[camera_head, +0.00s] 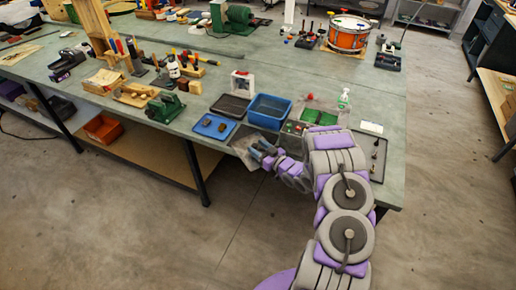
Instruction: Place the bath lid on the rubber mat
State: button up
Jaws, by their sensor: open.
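The blue rectangular tub (258,121), which looks like the bath, stands open-topped near the table's front edge. A dark flat rectangular piece (230,106) lies just left of it. A grey flat piece (241,139) lies at the front edge, partly hidden by my gripper. I cannot tell for certain which of these two is the bath lid and which is the rubber mat. My gripper (260,150) is open, at the front edge in front of the tub and over the right part of the grey piece. I see nothing held in it.
A blue tray (207,133) with small dark items lies left of the grey piece. A green-and-red tray (319,117), a clear bottle (343,99) and a dark tray (377,168) are on the right. Tools and a green vise (165,108) stand left.

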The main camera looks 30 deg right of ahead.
jog(key=shift+s+d, duration=0.25)
jog(key=shift+s, duration=0.05)
jog(key=p+v, duration=0.1)
jog(key=v, duration=1)
jog(key=shift+s+a, duration=0.15)
jog(key=shift+a, duration=0.05)
jog(key=shift+a, duration=0.25)
jog(key=shift+d, duration=0.2)
